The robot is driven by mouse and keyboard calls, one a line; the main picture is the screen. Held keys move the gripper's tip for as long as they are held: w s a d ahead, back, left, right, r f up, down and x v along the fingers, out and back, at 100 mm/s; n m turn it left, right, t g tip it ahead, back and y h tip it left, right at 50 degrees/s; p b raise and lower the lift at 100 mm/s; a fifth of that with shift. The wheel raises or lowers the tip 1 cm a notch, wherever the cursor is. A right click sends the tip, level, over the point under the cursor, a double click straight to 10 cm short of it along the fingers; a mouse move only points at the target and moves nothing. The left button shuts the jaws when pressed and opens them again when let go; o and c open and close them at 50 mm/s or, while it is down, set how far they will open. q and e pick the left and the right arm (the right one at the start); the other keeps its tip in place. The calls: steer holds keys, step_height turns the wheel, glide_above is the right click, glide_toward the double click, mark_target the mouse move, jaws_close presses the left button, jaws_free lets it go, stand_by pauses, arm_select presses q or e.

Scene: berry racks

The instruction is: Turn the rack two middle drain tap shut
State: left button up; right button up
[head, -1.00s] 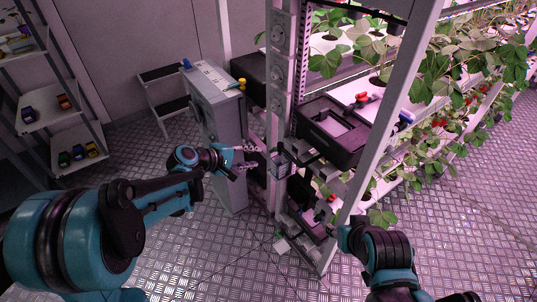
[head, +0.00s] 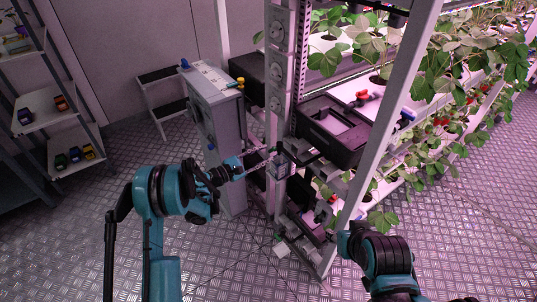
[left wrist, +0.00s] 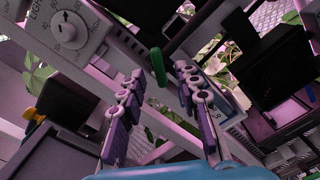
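A green bar-shaped handle (left wrist: 157,66), which looks like a tap lever, stands near the middle of the left wrist view. I cannot make it out in the head view. My left gripper (head: 274,151) is in front of the rack post (head: 277,100), at middle height. In the left wrist view its two jointed fingers (left wrist: 161,75) are spread, with the green handle between and just beyond the tips. Whether a finger touches the handle I cannot tell.
A black tray (head: 330,132) sits on the rack, with a red-handled part (head: 362,96) and a blue-handled part (head: 408,115) nearby. A white dial (left wrist: 67,30) is on the post. A grey cabinet (head: 217,115) stands left of the rack. Floor is free in front.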

mark_target(272, 150)
arm_select(q)
steer(key=shift+x, duration=1.35)
jaws_close()
steer(key=shift+m, duration=0.4)
steer(key=m, duration=0.4)
steer(key=shift+m, duration=0.4)
steer(key=m, duration=0.5)
steer(key=shift+m, duration=0.3)
